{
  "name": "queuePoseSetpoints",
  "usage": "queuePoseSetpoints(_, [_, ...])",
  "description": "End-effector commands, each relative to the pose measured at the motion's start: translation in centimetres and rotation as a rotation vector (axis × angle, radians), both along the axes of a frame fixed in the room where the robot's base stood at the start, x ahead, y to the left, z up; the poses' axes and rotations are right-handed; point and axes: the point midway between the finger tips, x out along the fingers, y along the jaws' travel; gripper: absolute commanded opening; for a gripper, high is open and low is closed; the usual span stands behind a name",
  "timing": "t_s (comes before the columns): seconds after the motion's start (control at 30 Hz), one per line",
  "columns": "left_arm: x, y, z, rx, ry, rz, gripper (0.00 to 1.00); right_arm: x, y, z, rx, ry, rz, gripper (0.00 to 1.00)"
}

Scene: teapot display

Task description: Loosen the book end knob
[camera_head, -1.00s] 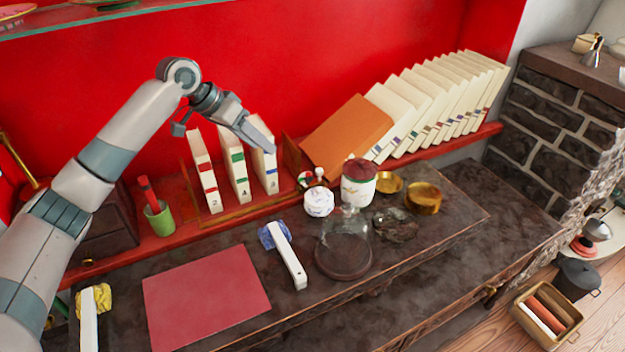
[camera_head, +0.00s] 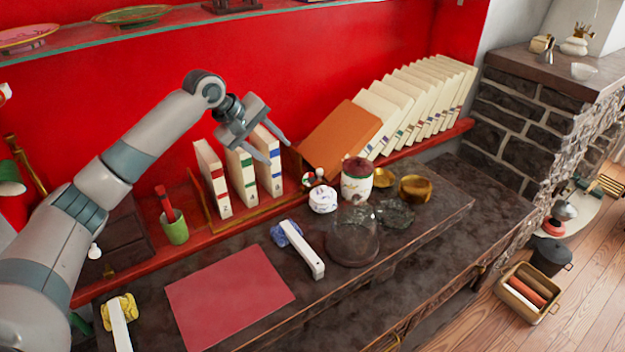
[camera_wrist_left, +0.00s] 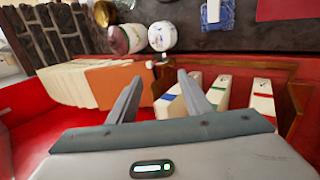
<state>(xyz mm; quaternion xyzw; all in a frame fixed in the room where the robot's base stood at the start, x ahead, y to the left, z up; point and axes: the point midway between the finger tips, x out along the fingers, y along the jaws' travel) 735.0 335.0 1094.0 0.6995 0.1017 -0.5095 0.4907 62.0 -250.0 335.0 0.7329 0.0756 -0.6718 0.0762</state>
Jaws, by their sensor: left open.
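My left gripper (camera_head: 279,153) is open and empty, with its fingers over the right end of the row of three upright white books (camera_head: 242,175). The wooden book end (camera_head: 291,165) stands between these books and the leaning orange book (camera_head: 340,138). A small white knob (camera_head: 320,173) shows at the book end's front, next to a small red, white and green item (camera_head: 309,179). In the left wrist view the white knob (camera_wrist_left: 150,64) appears just beyond the open fingertips (camera_wrist_left: 160,77), roughly between them and apart from them. The right gripper is not in view.
A lidded white jar (camera_head: 357,182), a round white pot (camera_head: 323,200), a glass dome (camera_head: 353,237) and brass bowls (camera_head: 414,188) crowd the counter in front. A red mat (camera_head: 228,297) lies left. The red wall is close behind the books.

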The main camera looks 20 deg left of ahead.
Motion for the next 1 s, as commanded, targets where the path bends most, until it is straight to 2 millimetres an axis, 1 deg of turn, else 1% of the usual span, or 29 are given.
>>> queuePoseSetpoints(0.1, [0.0, 0.0, 0.0, 0.000, 0.000, 0.000, 0.45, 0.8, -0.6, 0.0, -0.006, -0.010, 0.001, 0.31])
queuePoseSetpoints(0.23, [0.0, 0.0, 0.0, 0.000, 0.000, -0.001, 0.45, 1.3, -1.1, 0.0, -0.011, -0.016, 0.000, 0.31])
queuePoseSetpoints(0.37, [0.1, -0.1, -0.2, 0.000, 0.000, -0.001, 0.45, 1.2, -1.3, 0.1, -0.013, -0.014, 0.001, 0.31])
queuePoseSetpoints(0.53, [0.6, -0.5, -1.0, -0.001, 0.002, -0.003, 0.45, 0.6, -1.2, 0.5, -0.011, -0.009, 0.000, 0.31])
queuePoseSetpoints(0.77, [2.0, -1.7, -3.4, -0.001, 0.004, -0.002, 0.45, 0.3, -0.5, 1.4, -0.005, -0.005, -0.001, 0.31])
queuePoseSetpoints(1.0, [3.9, -3.2, -6.9, -0.001, 0.003, -0.002, 0.45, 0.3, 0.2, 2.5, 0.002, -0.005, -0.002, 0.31])
